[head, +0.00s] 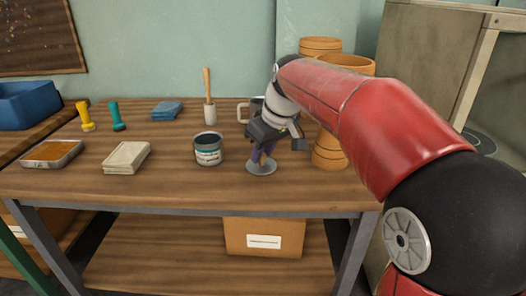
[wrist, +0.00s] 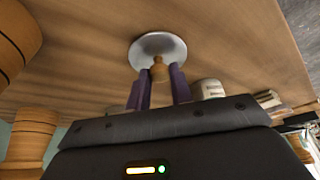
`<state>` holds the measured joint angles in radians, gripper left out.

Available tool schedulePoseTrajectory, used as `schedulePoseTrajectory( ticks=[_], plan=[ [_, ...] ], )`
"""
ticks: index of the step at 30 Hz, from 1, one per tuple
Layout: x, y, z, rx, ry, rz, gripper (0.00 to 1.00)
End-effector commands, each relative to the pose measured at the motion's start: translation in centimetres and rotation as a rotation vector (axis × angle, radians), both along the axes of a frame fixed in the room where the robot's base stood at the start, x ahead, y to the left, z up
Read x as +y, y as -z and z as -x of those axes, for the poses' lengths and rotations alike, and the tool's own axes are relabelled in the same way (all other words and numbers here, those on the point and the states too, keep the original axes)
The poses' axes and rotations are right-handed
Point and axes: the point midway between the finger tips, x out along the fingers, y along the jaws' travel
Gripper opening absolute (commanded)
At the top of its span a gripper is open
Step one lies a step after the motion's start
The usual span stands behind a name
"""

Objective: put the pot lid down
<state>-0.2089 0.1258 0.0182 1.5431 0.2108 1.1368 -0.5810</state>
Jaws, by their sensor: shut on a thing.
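The pot lid is a round grey disc with a wooden knob, seen low over the front part of the workbench in the head view (head: 261,168). It also shows in the wrist view (wrist: 150,46). My gripper (head: 262,155) is above the lid, and its purple fingers (wrist: 159,76) are shut on the knob (wrist: 159,68). The lid looks about level. I cannot tell whether its underside touches the workbench (head: 190,190) or hangs just above it.
An open can (head: 208,150) stands left of the lid. Wooden drums (head: 330,150) stand close on the right. A mug (head: 243,112) is behind my gripper. A folded cloth stack (head: 126,157) and a tray (head: 52,153) lie further left. The bench front near the lid is clear.

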Motion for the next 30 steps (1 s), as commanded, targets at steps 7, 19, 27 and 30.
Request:
schedulePoseTrajectory(
  ticks=[7, 19, 27, 30],
  plan=[
    [0.0, 0.3, 0.0, 0.000, 0.000, 0.000, 0.36],
    [0.0, -0.2, 0.0, 0.000, 0.000, 0.000, 0.44],
    [-1.2, -4.6, 1.2, -0.005, 0.002, -0.001, 0.44],
    [-1.8, -6.6, 1.9, -0.003, 0.002, -0.001, 0.44]
  ],
)
